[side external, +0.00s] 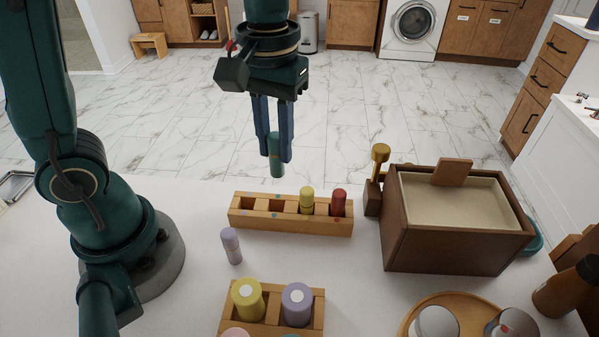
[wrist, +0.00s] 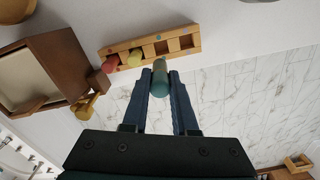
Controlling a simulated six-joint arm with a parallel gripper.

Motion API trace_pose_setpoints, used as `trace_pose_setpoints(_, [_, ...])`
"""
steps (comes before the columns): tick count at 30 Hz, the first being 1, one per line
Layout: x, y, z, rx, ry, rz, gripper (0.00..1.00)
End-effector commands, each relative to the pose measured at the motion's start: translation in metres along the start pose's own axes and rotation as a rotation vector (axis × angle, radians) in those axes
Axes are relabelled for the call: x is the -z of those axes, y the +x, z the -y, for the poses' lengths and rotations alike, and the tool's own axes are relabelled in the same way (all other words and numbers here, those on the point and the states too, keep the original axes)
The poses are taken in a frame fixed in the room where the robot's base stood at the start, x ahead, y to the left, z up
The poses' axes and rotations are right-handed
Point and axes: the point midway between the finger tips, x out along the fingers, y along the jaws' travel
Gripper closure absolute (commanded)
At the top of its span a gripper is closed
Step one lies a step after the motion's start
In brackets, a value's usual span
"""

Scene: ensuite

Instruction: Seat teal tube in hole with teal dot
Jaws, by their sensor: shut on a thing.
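The teal tube (side external: 277,160) is upright between the fingers of my gripper (side external: 276,152), which is shut on it. It hangs in the air above and behind the wooden rack (side external: 290,228), apart from it. In the wrist view the tube (wrist: 160,78) shows between the fingertips (wrist: 160,72), with the rack (wrist: 190,32) beyond it. The rack's two left holes in the side view are empty. A yellow tube (side external: 306,199) and a red tube (side external: 338,203) stand in the other two. A small teal-looking dot shows by the empty hole beside the yellow tube; its colour is hard to confirm.
A wooden holder (side external: 270,329) with several round-topped pieces is nearer. A brown box (side external: 455,250) with a gold-topped wooden piece (side external: 379,165) beside it stands right of the rack.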

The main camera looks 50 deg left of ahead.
Motion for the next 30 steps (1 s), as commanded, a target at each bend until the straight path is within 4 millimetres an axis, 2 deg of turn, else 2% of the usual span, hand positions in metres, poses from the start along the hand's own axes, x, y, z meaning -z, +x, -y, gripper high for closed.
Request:
trace_pose_setpoints(5, [0.006,-0.007,0.01,0.0,0.02,-0.001,1.0])
trace_pose_setpoints(10, [0.004,-0.007,0.023,0.007,0.129,0.017,1.0])
trace_pose_setpoints(18, [0.011,-0.012,0.08,0.003,0.122,0.021,1.0])
trace_pose_setpoints(24, [0.013,-0.015,0.108,0.0,0.022,0.009,1.0])
trace_pose_setpoints(27, [0.014,-0.016,0.113,0.0,-0.011,0.002,1.0])
trace_pose_setpoints(30, [0.013,-0.011,0.107,0.0,-0.016,0.003,1.0])
